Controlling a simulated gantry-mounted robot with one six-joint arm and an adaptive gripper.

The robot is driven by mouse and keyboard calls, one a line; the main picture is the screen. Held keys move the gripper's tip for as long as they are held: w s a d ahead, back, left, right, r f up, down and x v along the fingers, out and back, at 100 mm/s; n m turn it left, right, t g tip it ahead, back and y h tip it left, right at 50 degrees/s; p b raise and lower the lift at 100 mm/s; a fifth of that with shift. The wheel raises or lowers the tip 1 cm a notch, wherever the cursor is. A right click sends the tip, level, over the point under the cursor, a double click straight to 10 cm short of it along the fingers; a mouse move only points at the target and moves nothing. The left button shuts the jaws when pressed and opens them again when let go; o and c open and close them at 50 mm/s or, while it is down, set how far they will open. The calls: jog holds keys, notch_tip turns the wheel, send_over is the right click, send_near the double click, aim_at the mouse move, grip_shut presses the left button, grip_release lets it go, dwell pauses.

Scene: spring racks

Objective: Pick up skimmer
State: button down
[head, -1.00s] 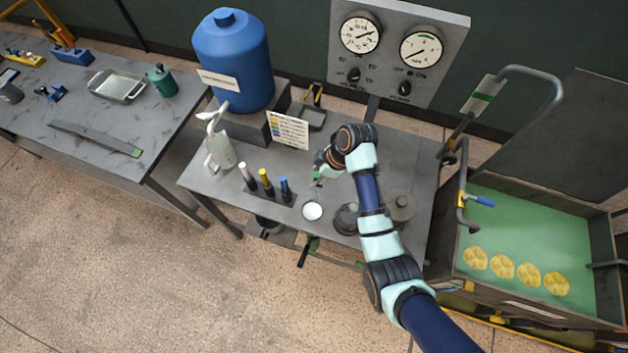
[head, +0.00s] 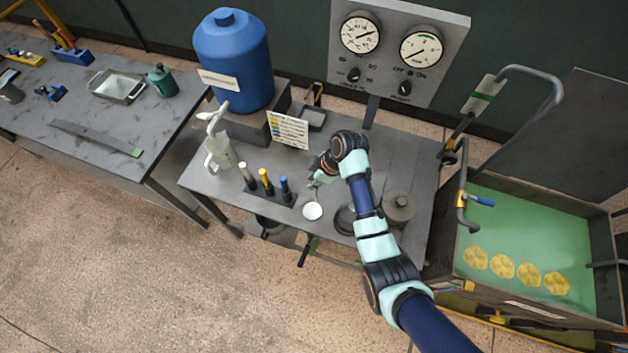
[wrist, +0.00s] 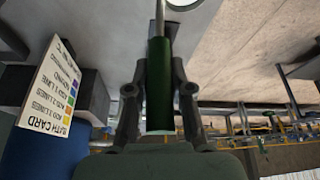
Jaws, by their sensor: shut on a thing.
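In the head view the disc sits near the front edge of the grey bench, right of the three coloured bottles. My gripper (head: 315,180) is just behind the disc, over the bench. In the wrist view my gripper (wrist: 158,88) is shut on the skimmer's green handle (wrist: 160,85), with one finger on each side. The metal shaft runs away from me to the disc, which is cut off at the top edge. I cannot tell whether the disc touches the bench.
A lidded grey pot (head: 398,208) is at the right. A green-floored bin (head: 520,225) stands farther right.

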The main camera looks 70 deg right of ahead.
notch_tip(320, 180, up, 13)
jog(key=shift+d+r, duration=0.1)
jog(key=shift+r, duration=0.1)
notch_tip(320, 180, up, 7)
jog(key=p, duration=0.6)
jog(key=shift+f, duration=0.15)
